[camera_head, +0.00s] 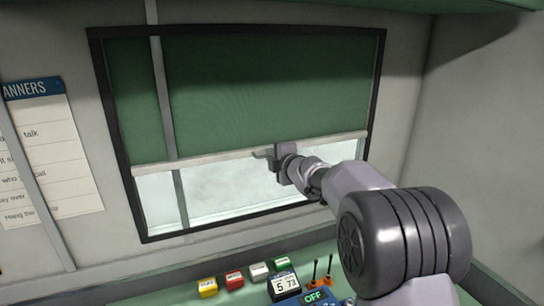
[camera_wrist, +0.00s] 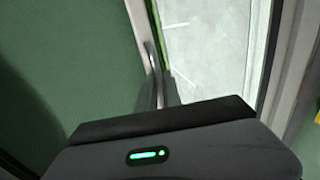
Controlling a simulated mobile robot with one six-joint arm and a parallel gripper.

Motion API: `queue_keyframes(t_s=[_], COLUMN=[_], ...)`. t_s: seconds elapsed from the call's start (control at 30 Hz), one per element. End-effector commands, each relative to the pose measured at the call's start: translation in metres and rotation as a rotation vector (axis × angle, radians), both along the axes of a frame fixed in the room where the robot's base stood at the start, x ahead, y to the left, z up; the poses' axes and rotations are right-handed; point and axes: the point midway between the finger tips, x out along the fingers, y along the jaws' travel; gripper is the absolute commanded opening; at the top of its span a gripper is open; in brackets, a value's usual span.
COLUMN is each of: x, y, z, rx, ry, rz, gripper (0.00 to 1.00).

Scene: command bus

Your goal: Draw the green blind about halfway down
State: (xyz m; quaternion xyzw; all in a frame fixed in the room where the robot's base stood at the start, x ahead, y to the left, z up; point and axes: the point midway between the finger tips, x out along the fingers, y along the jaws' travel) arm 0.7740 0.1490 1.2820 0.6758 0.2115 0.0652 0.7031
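The green blind (camera_head: 260,90) hangs in the dark-framed window and covers roughly the upper two thirds of it. Its pale bottom bar (camera_head: 210,157) slants slightly across the picture, with bare glass below. My gripper (camera_head: 268,155) is at the bar, right of its middle. In the wrist view, the green fabric (camera_wrist: 75,60) fills the left and the pale bar (camera_wrist: 142,30) runs down to my gripper (camera_wrist: 160,92). The fingers look closed around a thin metal pull (camera_wrist: 152,58) at the bar; their tips are partly hidden behind the gripper body.
A thin grey vertical pole (camera_head: 166,110) stands in front of the window's left part. A desk below holds several coloured buttons (camera_head: 234,280), a small number display (camera_head: 285,284) and two upright orange-based levers (camera_head: 320,278). A paper list (camera_head: 55,150) hangs at left.

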Motion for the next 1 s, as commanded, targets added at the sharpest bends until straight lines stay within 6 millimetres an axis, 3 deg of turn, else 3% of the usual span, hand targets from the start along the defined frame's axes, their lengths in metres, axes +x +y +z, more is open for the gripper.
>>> queue_keyframes(t_s=[0.03, 0.1, 0.4, 0.53, 1.0], x=[0.0, 0.0, -0.001, -0.013, -0.137], y=[0.0, 0.0, 0.0, -0.006, -0.058], z=[0.0, 0.0, 0.001, 0.004, 0.034], rx=[0.0, 0.0, 0.0, -0.001, -0.001], ry=[0.0, -0.001, -0.001, -0.001, -0.001], rz=[0.0, 0.0, 0.0, -0.001, -0.002], gripper=[0.21, 0.31, 0.31, 0.31, 0.31])
